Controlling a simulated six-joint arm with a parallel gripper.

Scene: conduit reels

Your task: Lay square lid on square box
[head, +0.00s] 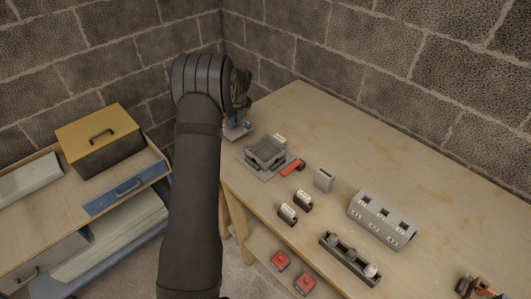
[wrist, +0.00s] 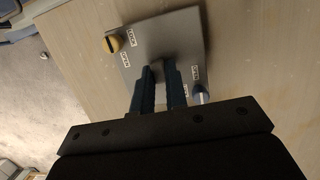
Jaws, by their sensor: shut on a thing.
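The square lid (wrist: 175,35) is a flat grey plate with small printed labels, a yellow knob (wrist: 113,43) at one corner and a pale blue-grey knob (wrist: 200,95) at another. My gripper (wrist: 164,72) has its blue fingers shut at the lid's middle; the gripped part is hidden between them. In the head view my gripper (head: 237,125) is at the bench's far left corner, with little of the lid showing. I cannot tell its height above the bench. The square box (head: 265,150) is dark grey and open-topped, on a thin grey plate, just right of and nearer than my gripper.
On the bench (head: 400,150) near the box are a red-handled item (head: 292,168), a small white block (head: 280,139) and a grey holder (head: 324,179). A grey socketed block (head: 382,218) and a dark rack (head: 350,258) stand further right. A yellow-lidded box (head: 98,138) is left.

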